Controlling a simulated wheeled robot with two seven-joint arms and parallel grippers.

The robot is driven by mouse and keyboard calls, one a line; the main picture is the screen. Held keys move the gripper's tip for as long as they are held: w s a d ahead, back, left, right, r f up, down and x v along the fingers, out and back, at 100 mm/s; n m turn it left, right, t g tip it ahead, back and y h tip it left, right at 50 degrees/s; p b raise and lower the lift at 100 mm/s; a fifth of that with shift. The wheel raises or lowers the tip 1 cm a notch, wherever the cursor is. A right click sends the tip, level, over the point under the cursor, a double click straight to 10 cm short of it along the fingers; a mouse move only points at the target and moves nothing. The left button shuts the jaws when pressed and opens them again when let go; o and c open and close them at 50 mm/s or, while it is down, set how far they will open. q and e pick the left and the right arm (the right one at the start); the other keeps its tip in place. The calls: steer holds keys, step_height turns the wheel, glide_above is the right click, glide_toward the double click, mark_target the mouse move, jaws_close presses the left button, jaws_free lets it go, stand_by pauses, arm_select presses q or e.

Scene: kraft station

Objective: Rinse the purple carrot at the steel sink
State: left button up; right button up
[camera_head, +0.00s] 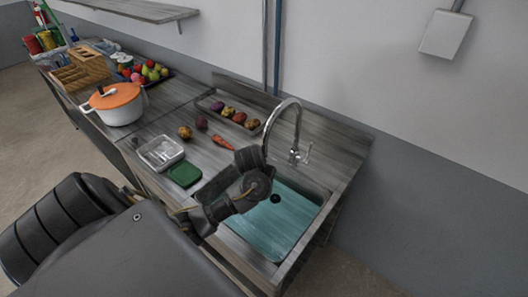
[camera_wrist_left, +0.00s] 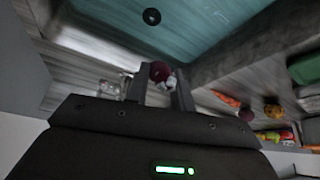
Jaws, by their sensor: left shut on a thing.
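My left gripper (camera_wrist_left: 160,80) is shut on a dark purple-red thing, taken as the purple carrot (camera_wrist_left: 158,70); only its rounded end shows between the fingers. In the head view my left wrist is over the back left of the sink, beside the tap, and hides the fingers and the carrot. The steel sink (camera_head: 320,198) has a teal basin with a dark drain (camera_head: 275,198); the basin also shows at the top of the left wrist view (camera_wrist_left: 205,25). The curved steel tap (camera_head: 297,125) stands behind the basin. Running water cannot be made out. My right gripper is not in view.
An orange carrot (camera_head: 222,142), a purple root (camera_head: 201,122) and a yellow one (camera_head: 185,132) lie on the counter. A tray (camera_head: 255,127) of several vegetables is at the back. A clear box (camera_head: 160,152), green lid (camera_head: 185,174) and white pot (camera_head: 119,111) stand left of the sink.

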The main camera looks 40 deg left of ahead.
arm_select(q)
steer(key=shift+r, duration=1.95)
steer(key=shift+f, duration=0.1)
step_height(320, 180, down, 4)
steer(key=shift+r, duration=0.15)
steer(key=shift+w+f, duration=0.15)
steer(key=shift+f, duration=1.25)
